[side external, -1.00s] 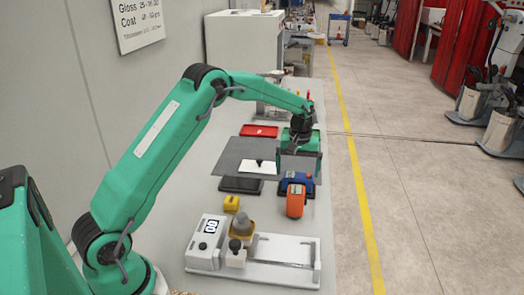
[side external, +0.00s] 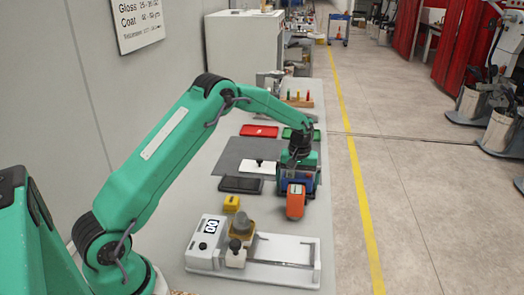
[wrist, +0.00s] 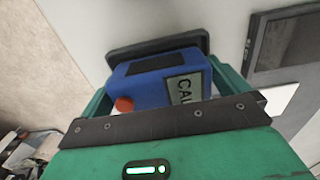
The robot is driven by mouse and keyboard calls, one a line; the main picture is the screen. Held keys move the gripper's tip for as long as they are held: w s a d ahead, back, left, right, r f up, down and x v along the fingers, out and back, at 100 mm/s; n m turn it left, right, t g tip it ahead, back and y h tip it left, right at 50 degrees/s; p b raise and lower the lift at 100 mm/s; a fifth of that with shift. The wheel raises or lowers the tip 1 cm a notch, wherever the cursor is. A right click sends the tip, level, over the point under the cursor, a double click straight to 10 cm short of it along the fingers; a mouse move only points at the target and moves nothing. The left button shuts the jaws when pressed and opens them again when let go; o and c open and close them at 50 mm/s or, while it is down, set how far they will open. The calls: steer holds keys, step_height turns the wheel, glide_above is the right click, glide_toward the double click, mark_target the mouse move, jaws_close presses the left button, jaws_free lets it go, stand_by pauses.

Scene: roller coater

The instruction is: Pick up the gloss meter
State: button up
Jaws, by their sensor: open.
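The gloss meter appears to be the blue box-shaped device (wrist: 160,88) with an orange knob, a dark panel on top and a plate lettered "CAL". In the wrist view it lies between the two green fingers of my gripper (wrist: 165,82), with a dark flat base at its far side. The jaws are open, with one finger on each side of it. In the side view my gripper (side external: 298,172) is down over the blue device (side external: 312,184), which is partly hidden. I cannot tell whether the fingers touch it.
An orange device (side external: 295,205) stands close in front of the gripper. A yellow block (side external: 231,203), a dark tray (side external: 241,185), a grey mat (side external: 232,155) with a white panel (side external: 258,168), and a white coater (side external: 285,275) share the bench. A red tray (side external: 259,131) lies farther back.

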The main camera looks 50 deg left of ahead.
mark_target(298, 175)
steer(key=c, duration=0.9)
steer(key=shift+r, duration=0.1)
steer(key=shift+r, duration=5)
steer(key=s+d+r+m, duration=0.2)
steer(key=s+d+m, duration=0.1)
steer(key=s, duration=0.2)
steer(key=s+d+r+m, duration=0.3)
steer(key=s, duration=0.3)
steer(key=s+d+r+m, duration=0.2)
steer(key=s+d+m, duration=0.1)
steer(key=s, duration=0.2)
steer(key=shift+s+d+r, duration=0.25)
steer(key=shift+d, duration=0.05)
